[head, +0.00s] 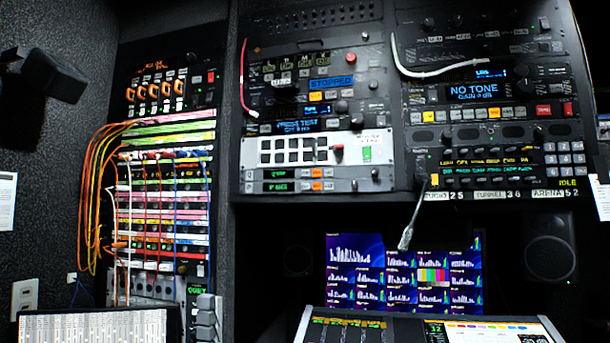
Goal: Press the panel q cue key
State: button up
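An intercom key panel (488,165) sits low in the right rack. The labels are too small to tell which key is the q cue key. A numeric keypad (565,160) is at the panel's right side. A gooseneck microphone (407,235) hangs down from the panel's left end. I cannot make out my gripper anywhere in this view.
A patch bay (165,200) with many coloured cables fills the left rack. A white button panel (292,152) is in the middle rack. Below the racks are a multi-picture monitor (400,270), a sloped desk console (430,325) and a dark speaker (550,247). A dark angular object (62,75) is at upper left.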

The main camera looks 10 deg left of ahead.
grip_shut()
dwell(1.4)
